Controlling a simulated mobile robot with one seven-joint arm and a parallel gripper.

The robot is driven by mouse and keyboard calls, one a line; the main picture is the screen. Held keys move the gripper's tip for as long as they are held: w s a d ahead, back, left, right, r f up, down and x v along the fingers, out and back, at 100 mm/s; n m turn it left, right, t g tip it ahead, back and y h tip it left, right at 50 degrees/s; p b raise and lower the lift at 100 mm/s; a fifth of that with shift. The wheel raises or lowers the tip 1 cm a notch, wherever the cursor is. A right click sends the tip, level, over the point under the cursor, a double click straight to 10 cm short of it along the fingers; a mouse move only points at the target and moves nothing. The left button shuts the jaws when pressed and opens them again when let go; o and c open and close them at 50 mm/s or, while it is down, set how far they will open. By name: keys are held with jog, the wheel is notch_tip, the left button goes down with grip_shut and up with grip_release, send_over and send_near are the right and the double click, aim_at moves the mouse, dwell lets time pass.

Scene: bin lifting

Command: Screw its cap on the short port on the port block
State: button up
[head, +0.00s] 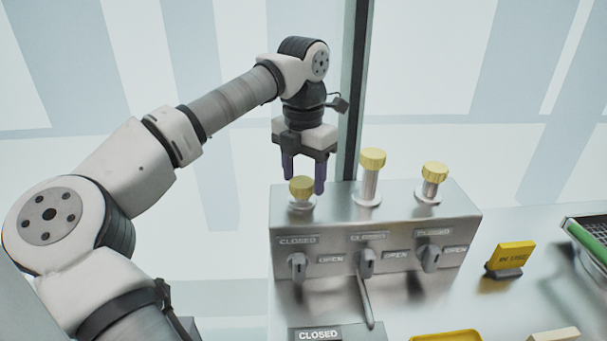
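The grey metal port block (375,262) stands on the counter with three ports on top. The short port (301,204) is at its left end, with a ridged yellow cap (301,187) at its top. How far the cap is screwed on cannot be told. My gripper (304,184) points down over this port, its two dark fingers straddling the cap, one on each side. Whether the fingers touch the cap is not clear. The tall middle port (369,189) and the right port (429,193) also carry yellow caps.
Levers under CLOSED and OPEN labels line the block's front. A dark vertical post (354,90) rises behind the block. A yellow sign (511,256) and a green-edged tray (590,240) are at right. A CLOSED plate (320,334) lies in front.

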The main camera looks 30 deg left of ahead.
jog(key=c, duration=0.7)
jog(key=shift+o, duration=0.2)
jog(key=shift+r+m+p, duration=0.15)
jog(key=shift+m+p, duration=0.5)
jog(key=shift+m, duration=0.45)
jog(key=m+p, duration=0.1)
jog(key=m, duration=0.3)
jog(key=shift+d, duration=0.1)
jog(key=m+p, duration=0.1)
jog(key=m, duration=0.5)
jog(key=o, duration=0.8)
jog(key=shift+f, duration=0.2)
jog(key=shift+o, duration=0.2)
